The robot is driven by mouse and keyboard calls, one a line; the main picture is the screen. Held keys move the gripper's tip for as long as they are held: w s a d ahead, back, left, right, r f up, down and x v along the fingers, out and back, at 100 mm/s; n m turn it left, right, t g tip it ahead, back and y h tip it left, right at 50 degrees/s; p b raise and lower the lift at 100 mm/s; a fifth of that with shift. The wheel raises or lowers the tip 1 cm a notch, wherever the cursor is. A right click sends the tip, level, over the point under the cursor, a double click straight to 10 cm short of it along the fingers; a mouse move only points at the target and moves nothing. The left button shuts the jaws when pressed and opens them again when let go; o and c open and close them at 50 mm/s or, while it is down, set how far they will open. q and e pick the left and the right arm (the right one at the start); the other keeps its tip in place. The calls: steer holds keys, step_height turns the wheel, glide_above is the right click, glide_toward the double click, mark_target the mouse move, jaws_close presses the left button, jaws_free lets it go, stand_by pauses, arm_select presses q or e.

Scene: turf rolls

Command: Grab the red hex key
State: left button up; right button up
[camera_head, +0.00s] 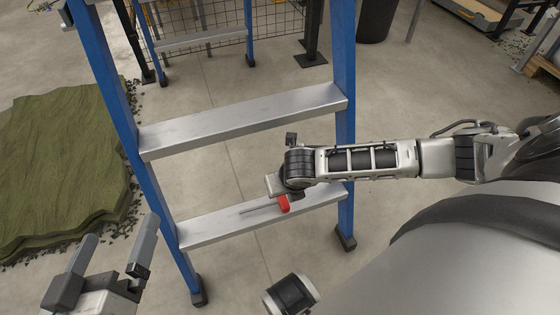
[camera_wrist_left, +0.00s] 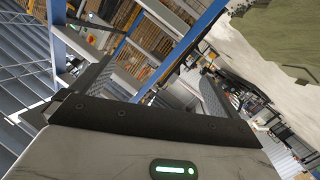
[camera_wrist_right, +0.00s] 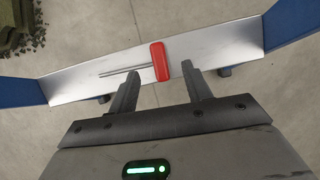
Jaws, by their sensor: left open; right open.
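The red hex key (camera_head: 284,203) lies on the lower silver step (camera_head: 215,228) of the blue ladder (camera_head: 345,80). Its thin grey shaft points left in the head view. In the right wrist view the red handle (camera_wrist_right: 160,62) lies just beyond and between the fingertips of my right gripper (camera_wrist_right: 160,78), which is open and empty. In the head view my right gripper is mostly hidden behind its own wrist, over the step. My left gripper (camera_head: 118,250) is open and empty at the lower left, left of the ladder and apart from the hex key.
A stack of green turf (camera_head: 60,165) lies on the floor at the left. The ladder's upper step (camera_head: 245,118) spans above the hex key, behind my right wrist. A dark bin (camera_head: 377,20) stands at the back. The concrete floor between is mostly clear.

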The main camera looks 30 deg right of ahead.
mark_target(282, 197)
steer(key=x, duration=0.2)
steer(key=shift+w+f+b, duration=0.15)
steer(key=shift+f+b, duration=0.1)
steer(key=shift+b, duration=0.15)
steer(key=shift+b+x, duration=0.9)
steer(key=shift+x, duration=0.2)
steer(key=shift+b+x, duration=0.9)
steer(key=shift+x, duration=0.3)
steer(key=shift+a+f, duration=0.2)
steer(key=shift+f, duration=0.05)
jaws_close()
arm_select(q)
steer(key=r+t, duration=0.1)
steer(key=w+r+m+t+h, duration=0.1)
steer(key=r, duration=0.1)
steer(key=w+r+m+t+h, duration=0.1)
steer(key=r, duration=0.1)
steer(key=shift+w+a+r+t, duration=0.15)
steer(key=shift+r+t, duration=0.05)
steer(key=shift+t, duration=0.2)
arm_select(e)
steer(key=shift+r, duration=0.1)
